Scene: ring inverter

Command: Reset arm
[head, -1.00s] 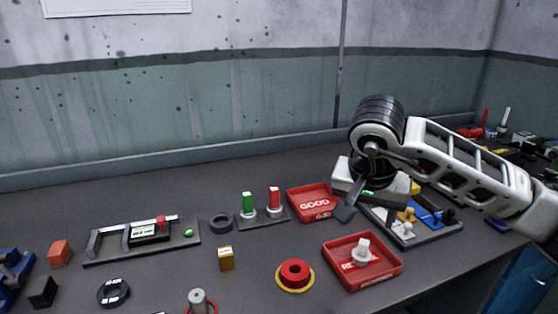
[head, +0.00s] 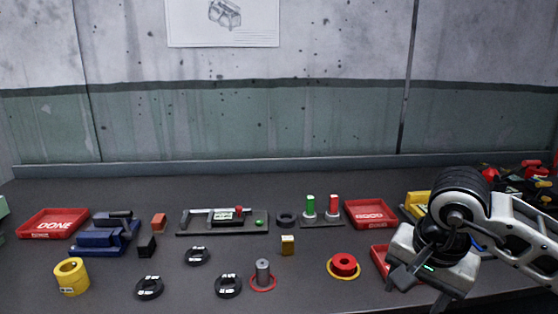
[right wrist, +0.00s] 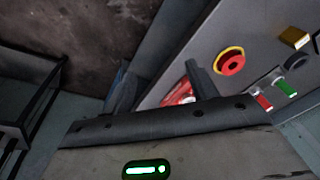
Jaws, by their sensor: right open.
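My right arm comes in from the right in the head view, with its gripper (head: 420,290) near the table's front right. The gripper is open and nothing shows between its fingers. It covers most of a red tray (head: 379,258), whose contents are hidden. In the right wrist view the two dark fingers (right wrist: 160,88) stand apart, and a red tray (right wrist: 178,97) shows partly behind them. My left gripper is not in view.
The GOOD tray (head: 370,213) lies behind the gripper. A red ring on a yellow base (head: 343,266) is to its left, with black rings (head: 228,286) and a metal post (head: 263,271) beyond. The DONE tray (head: 54,223) is far left.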

